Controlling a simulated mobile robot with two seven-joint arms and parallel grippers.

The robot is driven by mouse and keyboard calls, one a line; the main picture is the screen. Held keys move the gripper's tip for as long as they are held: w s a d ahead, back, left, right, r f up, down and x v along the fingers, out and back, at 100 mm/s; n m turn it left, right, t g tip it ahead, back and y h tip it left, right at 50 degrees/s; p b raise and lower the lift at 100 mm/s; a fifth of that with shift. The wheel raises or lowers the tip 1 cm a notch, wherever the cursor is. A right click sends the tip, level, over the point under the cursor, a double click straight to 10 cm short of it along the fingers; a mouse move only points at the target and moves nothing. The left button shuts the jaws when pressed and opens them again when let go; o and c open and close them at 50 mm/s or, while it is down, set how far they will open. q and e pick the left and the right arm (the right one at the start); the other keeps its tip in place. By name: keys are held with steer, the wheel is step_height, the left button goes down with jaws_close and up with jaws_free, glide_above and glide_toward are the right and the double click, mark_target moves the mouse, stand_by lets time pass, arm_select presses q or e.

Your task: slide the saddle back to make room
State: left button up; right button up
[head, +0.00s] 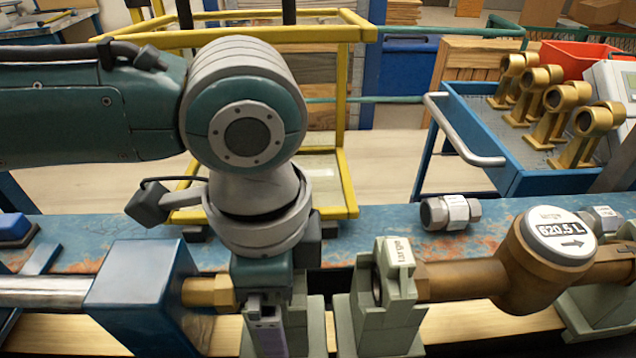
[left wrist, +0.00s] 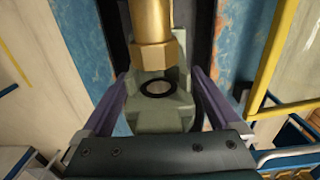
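A grey-green saddle (head: 312,325) stands on the bench just right of the brass nut (head: 208,291) of the left pipe. My left gripper (head: 268,315) reaches down over this saddle from above. In the left wrist view its two fingers (left wrist: 158,80) lie along either side of the saddle (left wrist: 160,122), under the brass nut (left wrist: 153,52). Whether the fingers press on it is unclear. A second saddle, marked "Large" (head: 388,305), stands to the right across a gap, at the end of the brown meter pipe. My right gripper is not in view.
A blue clamp block (head: 140,290) holds the left pipe. A yellow frame (head: 345,170) and a blue cart (head: 490,140) with brass fittings stand behind.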

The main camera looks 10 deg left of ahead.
arm_select(q)
jaws_close()
stand_by(0.6)
